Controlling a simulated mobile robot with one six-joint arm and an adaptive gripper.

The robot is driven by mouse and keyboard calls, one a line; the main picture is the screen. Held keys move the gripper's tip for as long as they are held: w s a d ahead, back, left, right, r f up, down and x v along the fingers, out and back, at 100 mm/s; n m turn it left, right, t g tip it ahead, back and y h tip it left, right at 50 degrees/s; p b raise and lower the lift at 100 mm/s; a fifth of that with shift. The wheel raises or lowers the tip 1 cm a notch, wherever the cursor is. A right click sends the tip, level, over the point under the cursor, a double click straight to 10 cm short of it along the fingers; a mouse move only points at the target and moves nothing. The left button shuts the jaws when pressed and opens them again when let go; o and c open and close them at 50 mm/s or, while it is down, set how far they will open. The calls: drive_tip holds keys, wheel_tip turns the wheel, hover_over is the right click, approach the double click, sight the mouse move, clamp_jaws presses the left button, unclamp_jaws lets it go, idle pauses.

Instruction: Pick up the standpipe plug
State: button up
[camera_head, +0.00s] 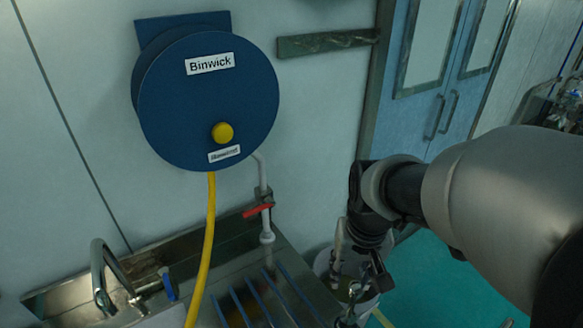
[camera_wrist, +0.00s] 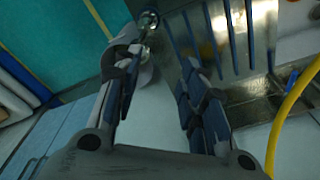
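I cannot make out the standpipe plug with certainty. A small upright blue piece (camera_head: 168,284) stands by the sink (camera_head: 75,300), close to the curved metal tap (camera_head: 103,275); I cannot tell whether it is the plug or a tap part. My gripper (camera_wrist: 162,58) points down with its two dark jointed fingers apart, and nothing shows between them. In the head view it hangs right of the drainboard (camera_head: 232,268), in front of a pale bucket (camera_head: 322,264), well away from the sink. The bucket's inside is partly hidden by the gripper.
A blue hose reel (camera_head: 207,100) labelled Binwick hangs on the wall. Its yellow hose (camera_head: 208,235) drops across the sink unit and also shows in the wrist view (camera_wrist: 290,110). A red-handled valve (camera_head: 258,211) sits on a pipe behind the drainboard. Green floor (camera_head: 430,285) is open at right.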

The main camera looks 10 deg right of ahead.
sight(354, 298)
drive_tip(key=w+d+r+m+g+p, duration=0.1)
drive_tip(key=w+d+m+p, duration=0.1)
drive_tip(key=d+p, duration=0.3)
drive_tip(key=f, duration=1.1)
drive_tip(key=a+f+b, duration=0.1)
drive_tip(key=f, duration=0.5)
drive_tip(key=shift+w+f, duration=0.15)
drive_tip(key=shift+f, duration=0.05)
drive_tip(key=shift+c, duration=0.3)
clamp_jaws()
